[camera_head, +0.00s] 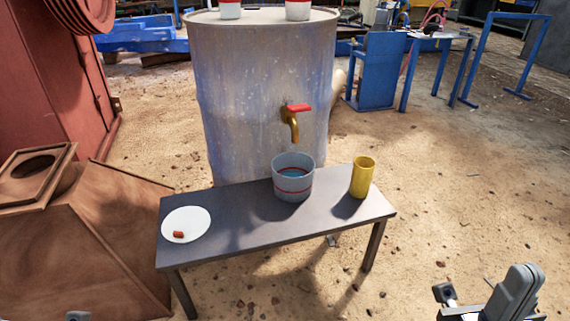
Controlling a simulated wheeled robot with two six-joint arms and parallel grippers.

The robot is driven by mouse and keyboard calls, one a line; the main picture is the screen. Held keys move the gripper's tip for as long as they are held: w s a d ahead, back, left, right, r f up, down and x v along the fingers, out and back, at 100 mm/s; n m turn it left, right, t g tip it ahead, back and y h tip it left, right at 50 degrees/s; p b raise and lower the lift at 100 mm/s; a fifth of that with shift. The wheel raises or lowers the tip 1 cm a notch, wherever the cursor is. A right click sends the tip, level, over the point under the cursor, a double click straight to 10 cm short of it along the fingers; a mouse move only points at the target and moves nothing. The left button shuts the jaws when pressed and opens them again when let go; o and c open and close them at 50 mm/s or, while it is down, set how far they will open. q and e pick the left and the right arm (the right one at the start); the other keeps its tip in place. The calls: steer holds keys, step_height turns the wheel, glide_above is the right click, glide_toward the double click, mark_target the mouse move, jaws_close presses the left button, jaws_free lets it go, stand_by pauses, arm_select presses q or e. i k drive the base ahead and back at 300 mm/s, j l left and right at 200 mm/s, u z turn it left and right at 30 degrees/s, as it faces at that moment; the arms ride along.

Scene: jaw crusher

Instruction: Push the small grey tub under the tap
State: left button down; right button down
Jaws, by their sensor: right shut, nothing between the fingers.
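The small grey tub (293,187) stands upright on the dark bench, with a red band round it and something blue inside. The brass tap (294,128) with a red handle (300,107) sticks out of the grey drum. In this view its spout ends just above the tub's far rim. I cannot tell exactly how their depths line up. My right gripper (521,288) is shut and empty at the lower right, apart from the tub and bench. Only a small grey tip, seemingly of my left gripper (78,316), shows at the bottom left edge.
A yellow cup (362,177) stands right of the tub on the bench (240,226). A white plate (187,222) with a small red-brown piece (178,234) lies at the left end. The drum (260,80) stands behind. A rusty hopper (80,245) is at left.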

mark_target(293, 172)
steer(key=u, duration=1.75)
steer(key=l+u, duration=0.45)
steer(key=k+l+u, duration=0.15)
steer(key=u, duration=0.3)
steer(key=k+l+u, duration=0.15)
steer(key=l+u, duration=0.15)
steer(key=u, duration=0.15)
steer(key=k+l, duration=0.75)
steer(key=l, duration=0.15)
steer(key=k+l, duration=0.75)
steer(key=l, duration=0.15)
steer(key=k+l, duration=0.2)
steer(key=l, duration=0.2)
steer(key=k+l, duration=0.25)
steer(key=l, duration=0.15)
